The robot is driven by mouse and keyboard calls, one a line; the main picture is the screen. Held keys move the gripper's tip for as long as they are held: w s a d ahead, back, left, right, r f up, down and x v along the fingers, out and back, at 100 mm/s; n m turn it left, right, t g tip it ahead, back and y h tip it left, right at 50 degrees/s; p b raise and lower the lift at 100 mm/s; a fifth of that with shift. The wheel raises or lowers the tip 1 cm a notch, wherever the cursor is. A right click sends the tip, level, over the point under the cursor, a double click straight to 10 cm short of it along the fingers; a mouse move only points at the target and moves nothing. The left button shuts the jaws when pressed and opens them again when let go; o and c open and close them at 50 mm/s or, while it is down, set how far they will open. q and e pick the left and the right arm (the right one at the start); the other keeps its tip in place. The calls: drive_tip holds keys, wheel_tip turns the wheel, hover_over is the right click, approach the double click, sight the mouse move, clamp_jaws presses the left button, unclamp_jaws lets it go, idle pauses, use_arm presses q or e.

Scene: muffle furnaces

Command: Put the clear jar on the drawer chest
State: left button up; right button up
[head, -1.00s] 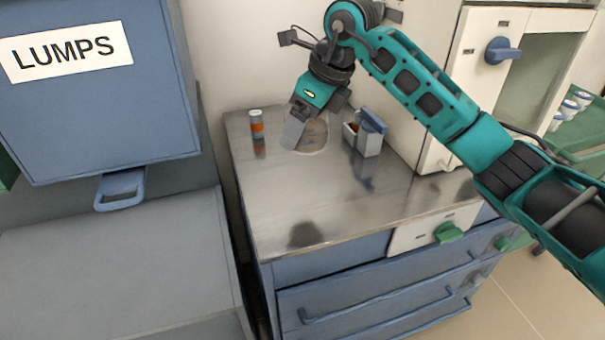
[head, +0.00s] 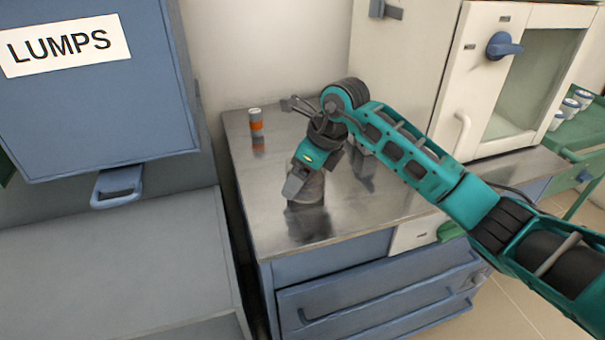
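The clear jar (head: 311,187) looks greyish-brown and is partly hidden by my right gripper (head: 296,186). The gripper points down at the jar, with its fingers against it and seemingly closed on it. The jar is upright or nearly so, over the middle of the steel top of the blue drawer chest (head: 245,195). A dark reflection lies just below it; I cannot tell whether its base touches the top. My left gripper is out of view.
An orange-and-grey small container (head: 256,122) stands at the chest's back left. A small box (head: 364,166) is mostly hidden behind my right arm. A blue LUMPS cabinet (head: 95,110) stands left and a white furnace (head: 475,75) right. The chest's front left top is clear.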

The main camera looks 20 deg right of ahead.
drive_tip(key=shift+f, duration=0.15)
drive_tip(key=o, duration=1.1)
drive_tip(key=shift+r, duration=0.35)
drive_tip(key=p+v, duration=0.1)
drive_tip(key=v, duration=0.9)
drive_tip(key=shift+d+r, duration=0.1)
drive_tip(key=shift+r, duration=0.25)
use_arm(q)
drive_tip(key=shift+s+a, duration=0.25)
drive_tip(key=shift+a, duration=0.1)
use_arm(e)
drive_tip(key=shift+s+d+r, duration=0.1)
drive_tip(key=shift+s+r, duration=0.1)
drive_tip(key=shift+r, duration=0.25)
